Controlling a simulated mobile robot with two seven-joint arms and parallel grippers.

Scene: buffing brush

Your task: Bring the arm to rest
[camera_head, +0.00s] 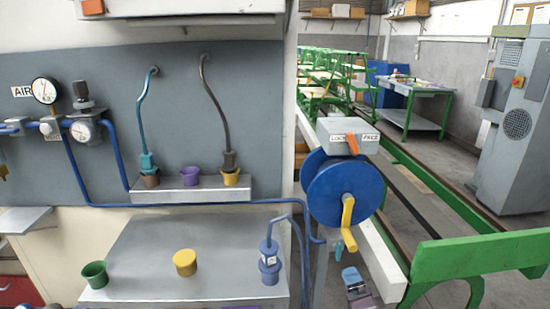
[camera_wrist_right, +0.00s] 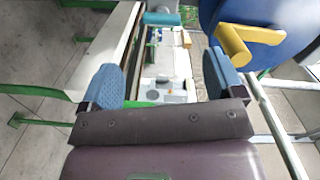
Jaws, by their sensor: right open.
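My right gripper (camera_head: 354,278) shows at the bottom of the head view, to the right of the bench and below the blue reel. In the right wrist view its two blue-padded fingers (camera_wrist_right: 163,82) stand wide apart with nothing between them. The blue reel (camera_head: 335,190) has a yellow crank handle (camera_head: 347,222) hanging down above the gripper. In the right wrist view the yellow handle (camera_wrist_right: 236,44) shows close beyond the right finger; I cannot tell if they touch. My left gripper is not in view.
A grey bench (camera_head: 150,245) holds a green cup (camera_head: 95,274), a yellow cup (camera_head: 185,262) and a blue fitting (camera_head: 269,262). A shelf (camera_head: 205,188) above holds several coloured cups with hoses. A green rail (camera_head: 470,252) stands right. Bare floor shows beyond it.

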